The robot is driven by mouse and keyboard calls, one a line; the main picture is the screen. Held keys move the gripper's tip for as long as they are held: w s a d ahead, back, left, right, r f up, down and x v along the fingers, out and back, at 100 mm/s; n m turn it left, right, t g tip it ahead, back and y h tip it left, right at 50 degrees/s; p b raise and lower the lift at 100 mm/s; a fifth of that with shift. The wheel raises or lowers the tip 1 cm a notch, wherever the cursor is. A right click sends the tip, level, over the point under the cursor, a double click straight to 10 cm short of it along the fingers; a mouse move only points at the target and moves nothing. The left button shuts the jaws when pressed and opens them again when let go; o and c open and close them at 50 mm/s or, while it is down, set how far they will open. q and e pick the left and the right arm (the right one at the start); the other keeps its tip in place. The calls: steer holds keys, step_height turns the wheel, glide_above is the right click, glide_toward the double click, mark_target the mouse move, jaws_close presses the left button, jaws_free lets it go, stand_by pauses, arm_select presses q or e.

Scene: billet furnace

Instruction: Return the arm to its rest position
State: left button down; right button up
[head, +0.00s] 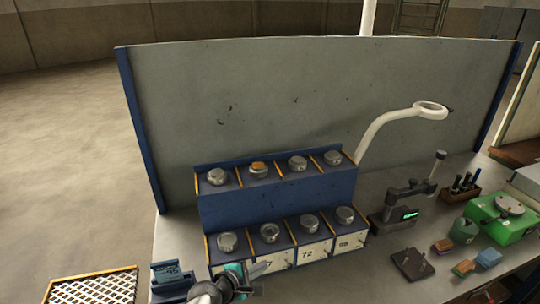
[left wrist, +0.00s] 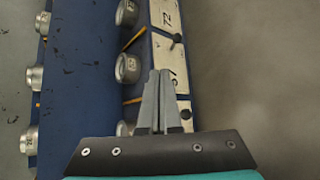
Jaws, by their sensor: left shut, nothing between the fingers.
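My left gripper (head: 262,268) is at the bottom of the head view, in front of the lower tier of a blue rack (head: 275,207). In the left wrist view its two grey fingers (left wrist: 161,75) are closed together with nothing between them. They overlap the rack's white numbered labels and a round metal piece (left wrist: 128,68) is just left of them. I cannot tell whether the fingers touch the rack. Part of the rack's lower front is hidden behind my gripper. My right gripper is not in view.
A blue stand (head: 172,277) with a display is left of my gripper, beside a white mesh tray (head: 93,289). A grey panel (head: 300,95) stands behind the rack. A ring lamp (head: 430,110), a gauge stand (head: 405,195) and a green device (head: 503,218) are on the right.

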arm_select(q)
steer(key=s+a+m+g+y, duration=0.1)
steer(key=s+a+m+g, duration=0.1)
steer(key=s+m, duration=0.6)
steer(key=s+a+m+g+y, duration=0.1)
steer(key=s+a+m+g, duration=0.3)
steer(key=s, duration=0.6)
steer(key=s+a+r+m+y, duration=0.2)
steer(key=s+a+r+m, duration=0.15)
steer(key=s, duration=0.35)
steer(key=s+a+r+m+y, duration=0.3)
steer(key=s+r+m, duration=0.1)
steer(key=s, duration=0.3)
step_height(320, 180, down, 34)
steer(key=s+g+b, duration=0.2)
steer(key=b, duration=1.1)
steer(key=s+a+f+b, duration=0.1)
steer(key=s+f+b, duration=0.4)
steer(key=f, duration=0.7)
steer(key=s+a+f+g+b, duration=0.1)
steer(key=s+f+b, duration=0.5)
steer(key=s+f, duration=0.3)
step_height(320, 180, down, 5)
steer(key=shift+s+a+r, duration=0.15)
steer(key=shift+s+r, duration=0.05)
steer(key=shift+s, duration=0.2)
steer(key=shift+m, duration=0.25)
